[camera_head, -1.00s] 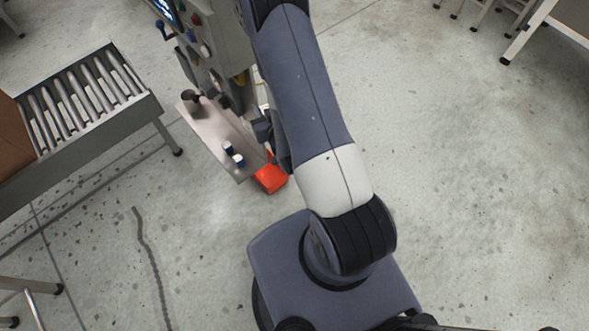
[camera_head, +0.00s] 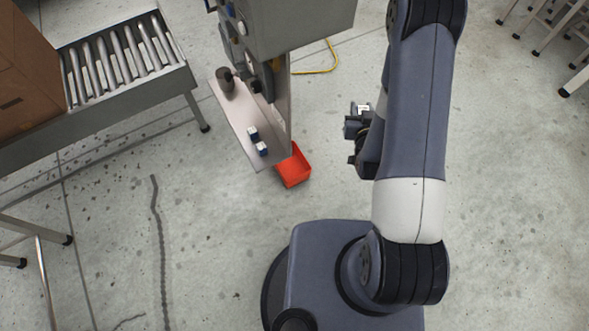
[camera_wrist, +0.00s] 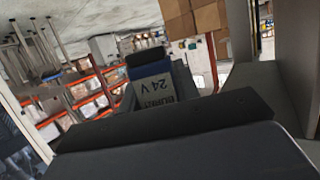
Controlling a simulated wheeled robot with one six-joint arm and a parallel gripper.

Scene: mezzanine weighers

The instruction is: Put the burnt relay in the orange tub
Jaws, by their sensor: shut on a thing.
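The burnt relay (camera_wrist: 155,92) is a small blue and white block with an upside-down label that reads "BURNT" and "24 V" in the wrist view. My gripper (camera_head: 358,128) is shut on it, in the open to the right of the panel stand. In the head view a small pale patch shows at the gripper, too small to make out well. The orange tub (camera_head: 294,170) is left of my gripper, beside and partly hidden by the shelf edge; its visible inside looks empty.
A pale shelf (camera_head: 233,118) under a grey control cabinet (camera_head: 300,25) bears two small blue and white blocks (camera_head: 257,141) and a dark cylinder (camera_head: 226,82). A roller conveyor (camera_head: 120,55) with a carton (camera_head: 28,70) is at left. A yellow cable (camera_head: 325,70) lies behind.

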